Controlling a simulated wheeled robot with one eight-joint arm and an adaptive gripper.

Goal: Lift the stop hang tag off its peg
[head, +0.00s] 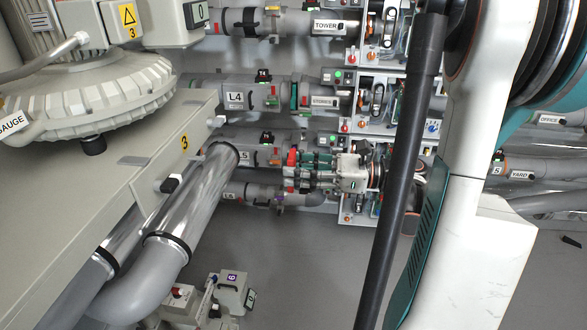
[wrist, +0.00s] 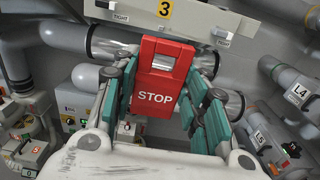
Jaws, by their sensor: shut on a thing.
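The stop hang tag (wrist: 154,98) is a red plate with white STOP lettering and a pale square opening near its top, seen upright in the wrist view. My gripper (wrist: 163,85) has its teal fingers on both sides of the tag and is shut on it. In the head view my gripper (head: 305,172) shows near the middle, with a red sliver of the tag (head: 291,160) at its left end. No peg shows clearly through the opening. I cannot tell whether the tag still touches one.
A beige housing marked 3 (wrist: 215,20) with TIGHT labels lies just behind the tag's top. Shiny pipes (head: 200,185) run close by. Pipe rows labelled L4 (head: 235,97) and STORES (head: 324,102) line the back wall. The grey floor (head: 280,270) is clear in the middle.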

